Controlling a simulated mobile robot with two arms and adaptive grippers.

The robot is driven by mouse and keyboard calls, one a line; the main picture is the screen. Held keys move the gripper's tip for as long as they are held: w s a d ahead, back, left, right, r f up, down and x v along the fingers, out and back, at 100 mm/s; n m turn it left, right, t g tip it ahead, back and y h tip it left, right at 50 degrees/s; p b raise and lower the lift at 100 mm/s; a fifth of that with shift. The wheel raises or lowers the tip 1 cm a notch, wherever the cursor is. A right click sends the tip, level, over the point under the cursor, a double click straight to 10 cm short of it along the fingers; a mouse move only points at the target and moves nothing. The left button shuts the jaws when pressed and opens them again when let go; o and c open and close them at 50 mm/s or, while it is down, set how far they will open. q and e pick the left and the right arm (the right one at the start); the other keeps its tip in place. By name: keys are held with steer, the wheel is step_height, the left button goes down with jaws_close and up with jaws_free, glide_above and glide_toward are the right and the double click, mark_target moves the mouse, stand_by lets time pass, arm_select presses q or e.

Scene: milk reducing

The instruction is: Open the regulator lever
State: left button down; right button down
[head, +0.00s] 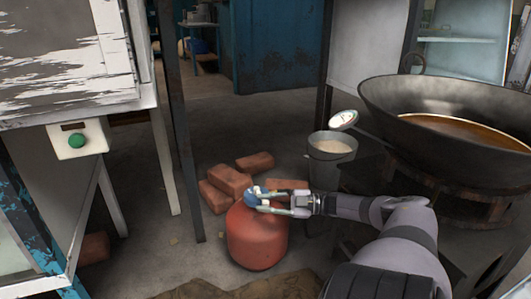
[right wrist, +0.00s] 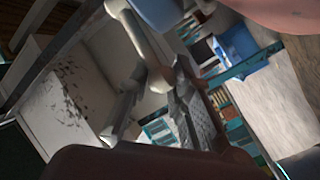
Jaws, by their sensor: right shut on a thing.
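A red gas cylinder (head: 257,243) stands on the floor at the centre bottom of the head view. A blue regulator (head: 251,196) sits on its top. My right gripper (head: 268,202) reaches in from the right at the regulator. In the right wrist view a pale bar with a rounded end, apparently the regulator lever (right wrist: 152,45), lies between the fingers of my right gripper (right wrist: 160,95). The blue regulator body (right wrist: 162,12) shows at the top edge there. The lever's exact angle is hard to tell. My left gripper is out of view.
Several bricks (head: 229,180) lie behind the cylinder. A grey bucket (head: 325,168) stands beyond my right wrist. A large wok (head: 385,100) on a stove is at the right. A table with a green-button box (head: 92,137) is at the left.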

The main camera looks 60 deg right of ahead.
steer(key=shift+w+d+r, duration=0.25)
steer(key=shift+d+r, duration=0.2)
steer(key=c, duration=1.7)
jaws_free()
steer(key=o, duration=0.5)
steer(key=shift+s+f, duration=0.15)
steer(key=shift+s, duration=0.05)
steer(key=shift+o, duration=0.5)
steer(key=shift+a+f, duration=0.1)
steer(key=shift+a, duration=0.1)
